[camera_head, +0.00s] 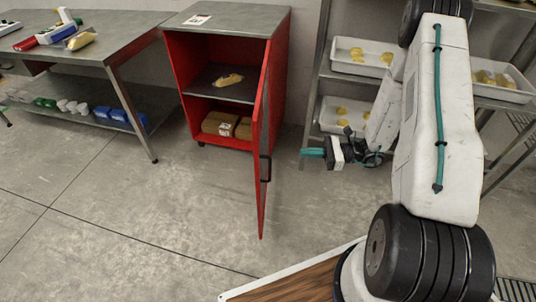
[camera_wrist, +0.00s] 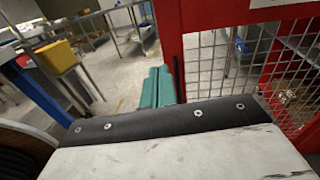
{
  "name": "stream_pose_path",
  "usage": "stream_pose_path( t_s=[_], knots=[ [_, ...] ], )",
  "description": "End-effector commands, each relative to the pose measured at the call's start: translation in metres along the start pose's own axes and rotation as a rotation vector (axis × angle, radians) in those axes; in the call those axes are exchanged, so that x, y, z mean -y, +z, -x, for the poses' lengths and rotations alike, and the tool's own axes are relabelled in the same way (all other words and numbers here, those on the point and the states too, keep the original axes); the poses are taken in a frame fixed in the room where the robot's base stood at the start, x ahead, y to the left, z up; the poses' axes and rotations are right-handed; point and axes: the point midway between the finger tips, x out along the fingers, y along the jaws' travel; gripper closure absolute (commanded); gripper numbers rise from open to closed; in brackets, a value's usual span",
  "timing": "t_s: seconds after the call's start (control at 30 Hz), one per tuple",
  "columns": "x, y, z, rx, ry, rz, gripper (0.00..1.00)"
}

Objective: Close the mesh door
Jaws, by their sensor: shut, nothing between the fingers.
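The red-framed mesh door (camera_head: 264,140) stands wide open, seen nearly edge-on, jutting forward from the right side of the red cabinet (camera_head: 280,70). Its black handle (camera_head: 265,168) is on the free-edge side. My gripper (camera_head: 313,153), with teal fingers, is to the right of the door and points left towards it, apparently with a gap. In the wrist view the shut, empty fingers (camera_wrist: 158,88) appear just left of the dark handle (camera_wrist: 178,78) and the door's red frame (camera_wrist: 204,14); its mesh (camera_wrist: 290,70) fills the right side. Contact cannot be judged.
The cabinet holds a yellowish pack (camera_head: 228,80) on its shelf and brown boxes (camera_head: 222,124) below. A metal table (camera_head: 110,35) stands to the left. A rack with white trays (camera_head: 350,68) stands behind my arm. The floor (camera_head: 130,220) left of the door is clear.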

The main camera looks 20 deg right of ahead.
Motion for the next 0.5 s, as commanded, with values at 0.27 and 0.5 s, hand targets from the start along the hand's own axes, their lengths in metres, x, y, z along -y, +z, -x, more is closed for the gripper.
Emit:
stream_pose_path(
  t_s=[0.27,0.5],
  knots=[
    [0.002,-0.022,-0.003,0.021,-0.065,-0.043,1.0],
    [0.004,-0.021,-0.048,0.021,-0.059,-0.044,1.0]
  ],
)
